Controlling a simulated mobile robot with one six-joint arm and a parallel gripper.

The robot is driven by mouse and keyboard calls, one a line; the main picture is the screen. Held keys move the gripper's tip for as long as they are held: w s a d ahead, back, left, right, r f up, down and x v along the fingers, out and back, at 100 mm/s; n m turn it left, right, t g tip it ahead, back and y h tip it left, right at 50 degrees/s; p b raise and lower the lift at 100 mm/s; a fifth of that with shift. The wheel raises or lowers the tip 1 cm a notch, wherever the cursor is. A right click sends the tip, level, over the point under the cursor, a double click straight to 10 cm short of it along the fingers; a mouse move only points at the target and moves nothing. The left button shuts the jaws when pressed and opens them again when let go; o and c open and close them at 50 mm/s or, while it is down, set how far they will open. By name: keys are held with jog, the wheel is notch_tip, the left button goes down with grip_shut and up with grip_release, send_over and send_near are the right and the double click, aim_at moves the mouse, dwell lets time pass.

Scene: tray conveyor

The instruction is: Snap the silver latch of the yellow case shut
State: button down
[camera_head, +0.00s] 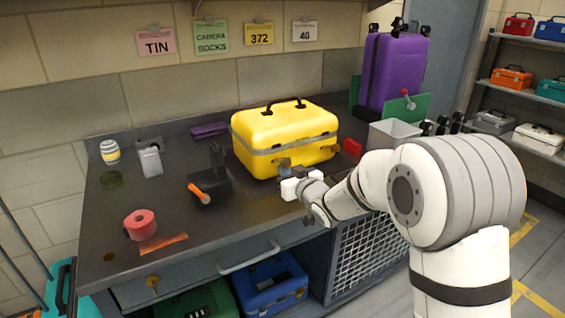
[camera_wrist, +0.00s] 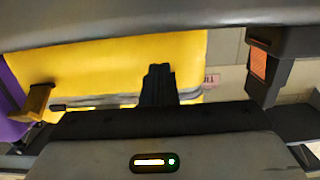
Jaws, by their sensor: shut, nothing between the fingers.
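The yellow case (camera_head: 262,130) stands on the dark workbench, its lid down on a grey seam band and its black handle on top. My gripper (camera_head: 284,164) is at the middle of the case's front, just below the seam. In the wrist view my gripper's dark fingers (camera_wrist: 157,83) are together and empty, in front of the yellow case (camera_wrist: 110,68). I cannot tell whether they touch it. A brownish fitting (camera_wrist: 38,100) sticks out at the left of the case's front there. I cannot make out the silver latch clearly; the fingers cover part of the front.
On the workbench (camera_head: 115,225) are an orange-handled tool (camera_head: 199,193), a pink tape roll (camera_head: 139,224) and a metal tin (camera_head: 150,161) to the left. A grey bin (camera_head: 392,134) and a purple suitcase (camera_head: 392,72) stand right of the case. The bench's front middle is clear.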

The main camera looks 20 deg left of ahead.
aim_at(285, 159)
jog(key=shift+s+d, duration=0.25)
jog(key=shift+d, duration=0.1)
jog(key=shift+r, duration=0.3)
jog(key=shift+r+p, duration=1.2)
jog(key=shift+r, duration=0.7)
jog(key=shift+f, duration=0.1)
jog(key=shift+s+d, duration=0.25)
jog(key=shift+d, duration=0.05)
jog(key=shift+b+v, duration=0.65)
jog(key=shift+v, duration=0.95)
jog(key=shift+f, duration=0.15)
